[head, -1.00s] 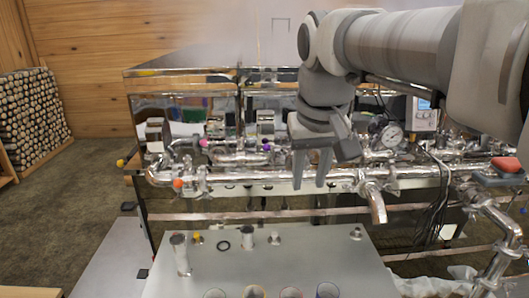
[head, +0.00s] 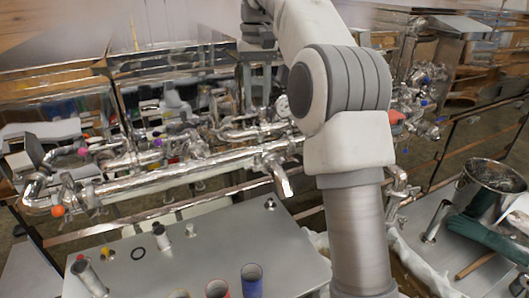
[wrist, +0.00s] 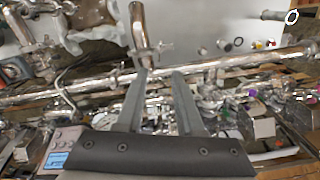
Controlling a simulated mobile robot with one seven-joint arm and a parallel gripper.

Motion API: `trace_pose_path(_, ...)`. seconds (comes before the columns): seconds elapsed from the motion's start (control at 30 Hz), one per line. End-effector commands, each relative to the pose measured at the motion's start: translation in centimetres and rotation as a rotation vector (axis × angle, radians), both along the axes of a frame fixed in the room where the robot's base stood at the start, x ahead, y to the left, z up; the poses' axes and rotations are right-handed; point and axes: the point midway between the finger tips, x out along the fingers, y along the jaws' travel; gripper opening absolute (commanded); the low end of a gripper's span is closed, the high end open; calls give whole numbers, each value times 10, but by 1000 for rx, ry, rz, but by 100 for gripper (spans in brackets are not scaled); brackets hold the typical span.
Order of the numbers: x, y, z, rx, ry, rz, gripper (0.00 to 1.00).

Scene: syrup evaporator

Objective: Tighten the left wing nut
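The steel pipe run (head: 180,175) of the evaporator crosses the head view, with shiny clamps and a downward spout (head: 282,183). In the wrist view the same kind of pipe (wrist: 85,91) runs across, with a spout (wrist: 138,25) above my fingertips. A small shiny clamp fitting (wrist: 164,47) sits beside that spout; it may carry a wing nut, but it is too small to be sure. I cannot single out the left wing nut. My gripper (wrist: 159,74) is open and empty, its fingers pointing at the pipe, apparently short of it. Its fingers are not distinguishable in the head view.
A grey table (head: 215,245) with several cups and small fittings stands in front of the pipes. A display box (wrist: 58,160) and cables crowd the wrist view's lower left.

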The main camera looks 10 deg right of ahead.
Motion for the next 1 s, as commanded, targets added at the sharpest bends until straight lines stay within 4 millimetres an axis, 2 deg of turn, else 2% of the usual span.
trace_pose_path(0.27,-1,0,-36,0,3,0,36)
trace_pose_path(0.8,-1,2,-141,0,2,-1,36)
trace_pose_path(1.0,0,2,-165,0,0,0,36)
